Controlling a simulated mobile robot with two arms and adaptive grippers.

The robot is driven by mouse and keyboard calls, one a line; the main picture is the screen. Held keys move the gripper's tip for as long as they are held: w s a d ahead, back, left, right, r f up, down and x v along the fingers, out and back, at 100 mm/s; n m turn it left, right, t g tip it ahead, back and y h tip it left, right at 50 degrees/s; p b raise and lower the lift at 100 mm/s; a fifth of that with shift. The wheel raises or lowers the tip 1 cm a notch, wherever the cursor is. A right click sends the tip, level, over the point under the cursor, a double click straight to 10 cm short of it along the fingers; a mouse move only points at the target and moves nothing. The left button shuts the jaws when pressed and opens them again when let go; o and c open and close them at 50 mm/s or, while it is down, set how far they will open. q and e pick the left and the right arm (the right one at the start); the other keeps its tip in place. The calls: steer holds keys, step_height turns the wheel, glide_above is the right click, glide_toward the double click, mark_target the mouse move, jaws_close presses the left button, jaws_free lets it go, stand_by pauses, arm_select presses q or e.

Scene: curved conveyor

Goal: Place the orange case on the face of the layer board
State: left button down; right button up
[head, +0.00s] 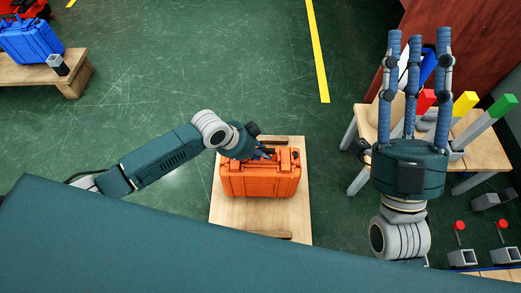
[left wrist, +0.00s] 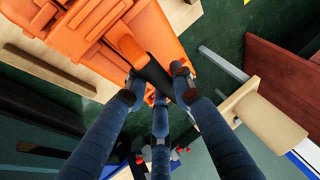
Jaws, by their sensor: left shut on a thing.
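The orange case (head: 260,180) is over the pale wooden layer board (head: 232,217) in the middle of the head view; I cannot tell if it touches the board. My left gripper (head: 264,153) is shut on the case's dark handle (left wrist: 155,75) from above. In the left wrist view, the left fingers (left wrist: 158,88) close around that handle, and the orange case (left wrist: 110,35) fills the upper left. My right gripper (head: 418,48) is open and empty at the right, its blue fingers straight and apart, above a small table.
A blue case (head: 28,40) and a small dark item (head: 58,64) are on a wooden bench (head: 75,78) at upper left. Red-knobbed devices (head: 461,240) are at lower right. Green floor between is clear.

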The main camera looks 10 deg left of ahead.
arm_select(q)
steer(key=shift+w+d, duration=0.1)
arm_select(e)
steer(key=shift+s+r, duration=0.3)
arm_select(q)
steer(key=c, duration=1.9)
jaws_free()
steer(key=shift+f, duration=0.15)
steer(key=o, duration=0.4)
